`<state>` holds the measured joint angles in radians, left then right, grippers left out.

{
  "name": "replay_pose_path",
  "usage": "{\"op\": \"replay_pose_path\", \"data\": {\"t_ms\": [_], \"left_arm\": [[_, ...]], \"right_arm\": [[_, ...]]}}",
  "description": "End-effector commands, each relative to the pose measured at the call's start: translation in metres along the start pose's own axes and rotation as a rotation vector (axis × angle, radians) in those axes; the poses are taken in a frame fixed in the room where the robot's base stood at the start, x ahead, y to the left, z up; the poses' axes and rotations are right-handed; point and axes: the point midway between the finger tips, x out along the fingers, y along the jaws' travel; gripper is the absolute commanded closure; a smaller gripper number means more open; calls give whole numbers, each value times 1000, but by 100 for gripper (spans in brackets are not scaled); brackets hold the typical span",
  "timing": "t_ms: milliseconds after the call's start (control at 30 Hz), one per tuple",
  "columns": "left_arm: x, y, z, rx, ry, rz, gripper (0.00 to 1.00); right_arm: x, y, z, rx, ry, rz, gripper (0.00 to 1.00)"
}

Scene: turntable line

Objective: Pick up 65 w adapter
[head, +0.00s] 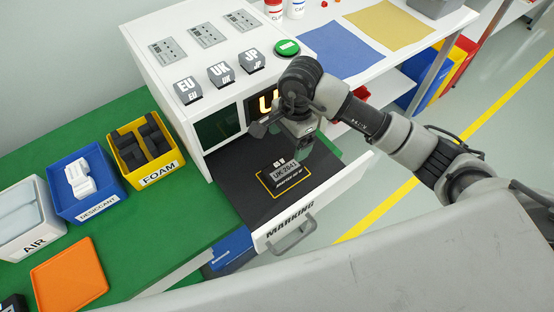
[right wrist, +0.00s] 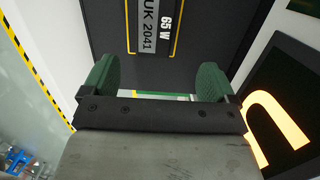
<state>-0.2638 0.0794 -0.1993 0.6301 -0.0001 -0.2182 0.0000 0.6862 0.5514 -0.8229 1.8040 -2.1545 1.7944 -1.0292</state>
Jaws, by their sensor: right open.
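The 65 W adapter (head: 285,173) is a dark block with a grey label reading UK 2041. It lies inside a yellow outline on the black floor of the pulled-out MARKING drawer (head: 335,187). In the right wrist view the adapter (right wrist: 150,30) shows at the top, cut by the frame edge, with "65 W" beside the label. My right gripper (head: 303,140) hangs above and behind the adapter, apart from it. In the right wrist view its green-padded fingers (right wrist: 156,80) are spread with nothing between them. My left gripper is not in view.
The white cabinet carries EU, UK and JP blocks (head: 221,74) and a green button (head: 287,47). A lit display (head: 263,104) is behind my gripper. FOAM (head: 163,174), DESICCANT (head: 98,205) and AIR (head: 30,240) bins and an orange tray (head: 69,277) stand left.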

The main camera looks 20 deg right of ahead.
Motion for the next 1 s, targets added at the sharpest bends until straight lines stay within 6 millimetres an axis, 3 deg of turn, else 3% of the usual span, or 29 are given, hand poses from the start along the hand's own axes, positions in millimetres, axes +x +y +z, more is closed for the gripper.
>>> {"op": "replay_pose_path", "data": {"t_ms": [67,300,367,467,700,1000], "left_arm": [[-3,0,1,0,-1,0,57],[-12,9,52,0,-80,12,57],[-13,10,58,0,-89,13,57],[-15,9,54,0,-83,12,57],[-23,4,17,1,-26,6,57],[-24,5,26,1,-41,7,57]], "right_arm": [[11,1,0,0,3,8,12],[45,1,1,1,0,6,12],[50,1,1,0,1,5,12],[56,1,2,0,-1,5,12],[91,-1,6,2,-3,6,12],[104,-2,4,0,0,2,12]]}}
